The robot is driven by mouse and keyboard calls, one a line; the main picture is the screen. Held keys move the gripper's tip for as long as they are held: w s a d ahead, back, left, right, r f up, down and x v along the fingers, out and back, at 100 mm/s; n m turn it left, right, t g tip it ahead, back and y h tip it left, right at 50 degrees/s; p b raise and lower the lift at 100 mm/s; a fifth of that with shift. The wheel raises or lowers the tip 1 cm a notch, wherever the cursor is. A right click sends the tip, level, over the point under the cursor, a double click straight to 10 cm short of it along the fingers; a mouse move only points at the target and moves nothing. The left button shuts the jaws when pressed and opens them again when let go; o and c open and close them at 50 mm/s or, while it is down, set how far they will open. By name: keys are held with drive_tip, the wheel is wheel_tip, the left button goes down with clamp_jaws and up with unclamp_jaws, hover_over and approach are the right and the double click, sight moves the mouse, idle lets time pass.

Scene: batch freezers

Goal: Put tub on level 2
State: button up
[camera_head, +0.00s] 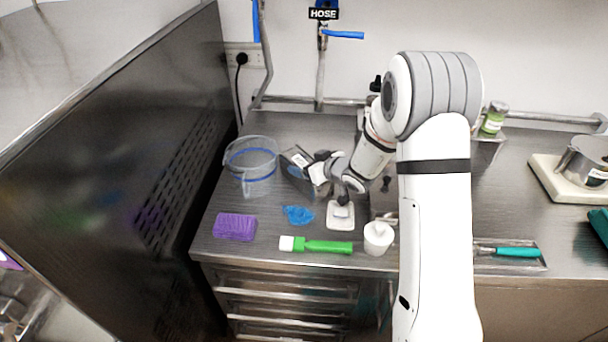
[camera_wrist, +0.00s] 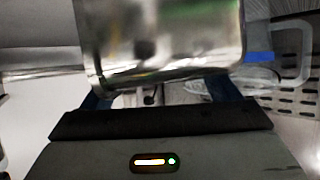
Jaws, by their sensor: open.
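A shiny steel tub (camera_wrist: 165,40) fills the upper middle of the wrist view, blurred and close to my gripper (camera_wrist: 157,92). The dark fingers are open, one near each lower side of the tub. I cannot tell whether they touch it. In the head view my gripper (camera_head: 322,165) is low over the counter, beside a dark, shiny boxy thing (camera_head: 296,157) that appears to be the tub, tilted. My gripper hides part of it. I cannot make out which place is level 2.
A clear jug (camera_head: 251,165) with a blue band stands left of my gripper. A purple sponge (camera_head: 235,227), blue cloth (camera_head: 298,214), green-handled tool (camera_head: 325,247) and white pot (camera_head: 378,238) lie in front. A tall steel cabinet (camera_head: 120,150) bounds the left; several slatted levels (camera_head: 285,294) are below.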

drive_tip(key=shift+c, duration=0.3)
clamp_jaws()
idle(0.6)
drive_tip(key=shift+r, duration=0.2)
